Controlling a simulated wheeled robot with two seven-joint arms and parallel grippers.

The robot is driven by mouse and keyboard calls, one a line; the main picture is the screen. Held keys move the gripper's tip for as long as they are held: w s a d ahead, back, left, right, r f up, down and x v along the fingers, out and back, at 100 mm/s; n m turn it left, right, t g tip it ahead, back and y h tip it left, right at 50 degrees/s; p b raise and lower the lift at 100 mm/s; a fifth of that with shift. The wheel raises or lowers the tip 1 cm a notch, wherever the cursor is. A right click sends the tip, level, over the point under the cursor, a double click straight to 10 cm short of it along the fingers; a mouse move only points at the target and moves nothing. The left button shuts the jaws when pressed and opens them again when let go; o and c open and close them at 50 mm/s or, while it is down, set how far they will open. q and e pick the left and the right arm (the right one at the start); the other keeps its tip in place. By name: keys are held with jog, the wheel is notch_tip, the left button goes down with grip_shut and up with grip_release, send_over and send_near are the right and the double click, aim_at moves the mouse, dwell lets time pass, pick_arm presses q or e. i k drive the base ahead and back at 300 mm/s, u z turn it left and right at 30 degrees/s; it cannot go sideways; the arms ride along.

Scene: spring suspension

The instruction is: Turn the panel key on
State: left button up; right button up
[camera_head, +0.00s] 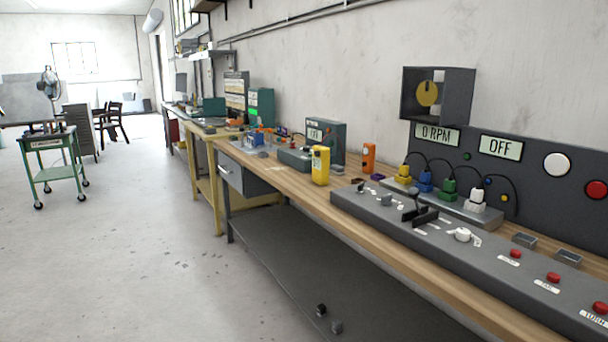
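A long grey control panel (450,247) lies along the front edge of the wooden workbench, at the right. At its far left end is a small dark control (358,185), with a small grey knob (386,200) beside it. A dark lever (414,203) stands upright near the middle, and a white rotary knob (462,236) sits to its right. Which of these small controls is the key is too small to tell. A wall display (501,146) reads OFF and another display (436,134) reads 0 RPM. Neither of my grippers is in view.
Several red buttons (553,277) line the panel's right end. A row of coloured plugs (424,181) with black cables stands behind the panel. A yellow device (320,165) and an orange device (368,158) stand to the left. The floor (130,260) at left is open.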

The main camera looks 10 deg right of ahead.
aim_at(360, 189)
jog(key=u, duration=0.2)
jog(key=i, duration=0.95)
jog(key=z, duration=0.25)
